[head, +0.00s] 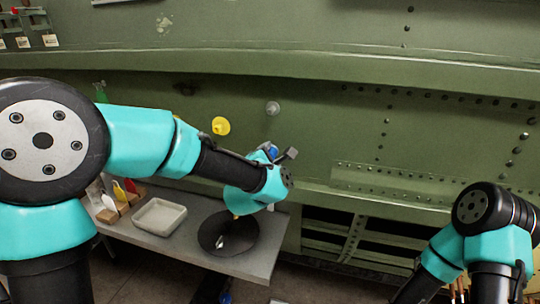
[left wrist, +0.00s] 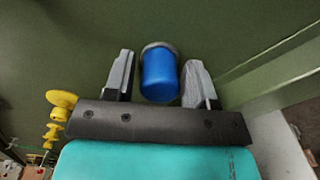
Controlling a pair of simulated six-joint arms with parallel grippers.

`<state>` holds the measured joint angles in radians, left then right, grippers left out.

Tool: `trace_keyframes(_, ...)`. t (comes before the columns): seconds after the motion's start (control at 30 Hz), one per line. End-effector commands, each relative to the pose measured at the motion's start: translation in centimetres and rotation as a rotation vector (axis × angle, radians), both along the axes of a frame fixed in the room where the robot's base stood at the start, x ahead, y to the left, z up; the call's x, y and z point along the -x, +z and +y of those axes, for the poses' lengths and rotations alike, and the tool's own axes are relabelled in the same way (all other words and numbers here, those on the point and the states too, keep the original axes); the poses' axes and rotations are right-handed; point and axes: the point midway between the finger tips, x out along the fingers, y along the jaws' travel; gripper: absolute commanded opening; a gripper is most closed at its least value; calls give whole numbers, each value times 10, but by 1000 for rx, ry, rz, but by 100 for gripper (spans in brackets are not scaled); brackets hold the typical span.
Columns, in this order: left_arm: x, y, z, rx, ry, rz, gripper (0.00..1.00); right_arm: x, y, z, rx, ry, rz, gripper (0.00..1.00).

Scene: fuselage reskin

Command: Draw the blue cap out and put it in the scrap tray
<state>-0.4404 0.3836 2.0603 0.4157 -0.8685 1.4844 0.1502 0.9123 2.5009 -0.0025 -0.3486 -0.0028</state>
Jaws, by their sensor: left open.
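The blue cap (left wrist: 160,76) sits in a grey collar on the green panel in the left wrist view. In the head view only part of the blue cap (head: 270,149) shows past my left wrist. My left gripper (left wrist: 157,72) is open, with one finger on each side of the cap and a visible gap at both sides. The left gripper (head: 281,153) is mostly hidden by its own wrist in the head view. The scrap tray (head: 159,217), a shallow pale tray, looks empty on the grey bench. My right arm stands at the lower right, its gripper out of sight.
A yellow plug (head: 220,126) and a pale grey plug (head: 272,108) stick out of the panel near the left arm. A black round disc (head: 228,233) lies on the bench (head: 262,262) right of the tray. A wooden rack (head: 122,207) with small bottles stands left of it.

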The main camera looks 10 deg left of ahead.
Motion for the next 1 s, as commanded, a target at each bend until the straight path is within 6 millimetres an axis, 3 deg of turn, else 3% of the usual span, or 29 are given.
trace_keyframes(0.47,0,0,0,0,0,0,10,0,0,0,0,0,0,43)
trace_keyframes(1.0,8,1,1,1,0,-1,10,0,0,0,0,0,0,43)
